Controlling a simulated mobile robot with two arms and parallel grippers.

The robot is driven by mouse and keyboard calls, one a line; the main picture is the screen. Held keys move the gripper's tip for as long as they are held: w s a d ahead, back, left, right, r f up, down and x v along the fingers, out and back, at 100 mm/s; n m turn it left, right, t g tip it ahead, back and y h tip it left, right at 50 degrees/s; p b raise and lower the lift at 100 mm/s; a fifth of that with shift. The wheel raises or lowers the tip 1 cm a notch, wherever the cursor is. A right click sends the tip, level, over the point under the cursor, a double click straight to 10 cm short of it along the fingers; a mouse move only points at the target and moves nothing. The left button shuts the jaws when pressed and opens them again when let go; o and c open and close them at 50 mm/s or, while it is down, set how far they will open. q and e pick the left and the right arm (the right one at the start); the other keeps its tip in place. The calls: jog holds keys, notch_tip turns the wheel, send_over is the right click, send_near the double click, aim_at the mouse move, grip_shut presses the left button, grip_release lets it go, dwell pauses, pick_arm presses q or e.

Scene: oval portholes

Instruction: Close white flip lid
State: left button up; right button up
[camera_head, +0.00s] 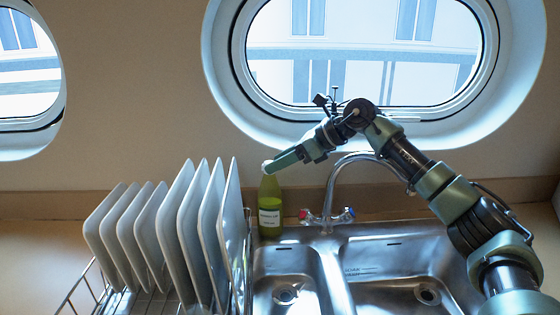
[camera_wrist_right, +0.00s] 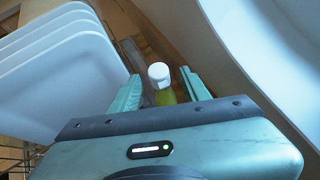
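A yellow-green bottle (camera_head: 270,208) with a pale label stands upright behind the left sink basin. Its white lid (camera_wrist_right: 159,75) shows at the top in the right wrist view; I cannot tell how far the flip part is open. My right gripper (camera_head: 268,167) reaches in from the right at the bottle's top and partly hides the lid. In the right wrist view its two green fingers (camera_wrist_right: 160,73) are apart, with the bottle top in view between them. I see no clear contact. My left gripper is out of view.
A rack of several white plates (camera_head: 175,235) stands close left of the bottle. A chrome faucet (camera_head: 335,200) rises to its right behind the steel double sink (camera_head: 338,290). An oval porthole (camera_head: 365,50) is in the wall behind.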

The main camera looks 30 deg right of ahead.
jog(key=shift+r, duration=0.1)
jog(key=b+v, duration=0.1)
jog(key=v, duration=0.6)
jog(key=shift+s+d+r, duration=0.2)
jog(key=shift+d, duration=0.05)
dwell(0.4)
